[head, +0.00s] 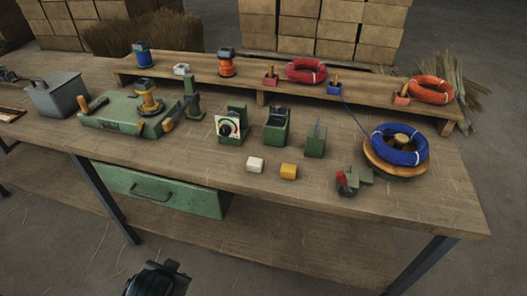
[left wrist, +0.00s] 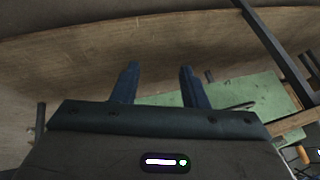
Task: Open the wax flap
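A small green box (head: 277,128) with an upright back stands mid-table in the head view. It may be the one with the wax flap, but the flap is too small to make out. My left gripper shows as a dark shape (head: 158,280) at the bottom edge, in front of and below the table, far from the box. In the left wrist view its two fingers (left wrist: 158,75) are apart with nothing between them. My right gripper is out of view.
A green drawer (head: 150,187) with a handle hangs under the tabletop; it also fills part of the left wrist view (left wrist: 255,90). A dial box (head: 231,124), a bladed green block (head: 316,140) and a blue coil (head: 399,145) stand near the box. The front-centre tabletop is mostly clear.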

